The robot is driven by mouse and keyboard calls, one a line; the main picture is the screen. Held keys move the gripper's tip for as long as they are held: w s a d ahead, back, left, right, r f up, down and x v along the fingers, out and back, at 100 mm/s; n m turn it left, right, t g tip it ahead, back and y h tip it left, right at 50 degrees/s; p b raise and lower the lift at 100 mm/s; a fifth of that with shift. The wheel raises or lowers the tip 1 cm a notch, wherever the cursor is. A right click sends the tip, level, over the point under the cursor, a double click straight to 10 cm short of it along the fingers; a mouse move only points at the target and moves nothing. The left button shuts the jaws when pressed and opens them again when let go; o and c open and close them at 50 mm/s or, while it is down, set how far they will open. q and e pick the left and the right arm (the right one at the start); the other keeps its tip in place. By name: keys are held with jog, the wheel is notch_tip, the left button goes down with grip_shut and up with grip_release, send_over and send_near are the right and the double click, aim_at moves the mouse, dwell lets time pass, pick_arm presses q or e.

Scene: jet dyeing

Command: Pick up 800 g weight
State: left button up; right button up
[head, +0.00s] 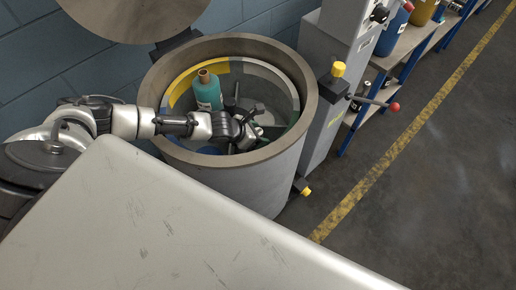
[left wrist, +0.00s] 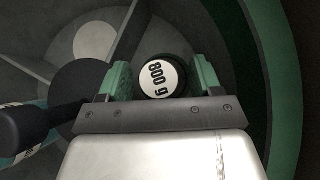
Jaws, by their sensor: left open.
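The 800 g weight (left wrist: 160,80) shows in the left wrist view as a dark round piece with a white "800 g" label on top. It sits between the two green finger pads of my left gripper (left wrist: 162,82), which is open around it. I cannot tell whether either pad touches it. In the head view my left gripper (head: 246,130) reaches down inside the round grey drum (head: 235,183), and the weight is mostly hidden there by the gripper. My right gripper is not in view.
A teal bottle (head: 207,92) stands in the drum beside my left arm. The drum's tall rim surrounds the gripper. A grey machine column (head: 325,75) with a red-tipped lever stands right of the drum. Shelves (head: 402,48) with containers run behind it. The floor at right is clear.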

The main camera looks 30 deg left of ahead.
pick_arm(q)
jog(key=shift+w+d+f, duration=0.1)
jog(key=shift+w+f, duration=0.05)
jog(key=shift+f, duration=0.05)
grip_shut()
jog(key=shift+r, duration=0.15)
dwell(0.4)
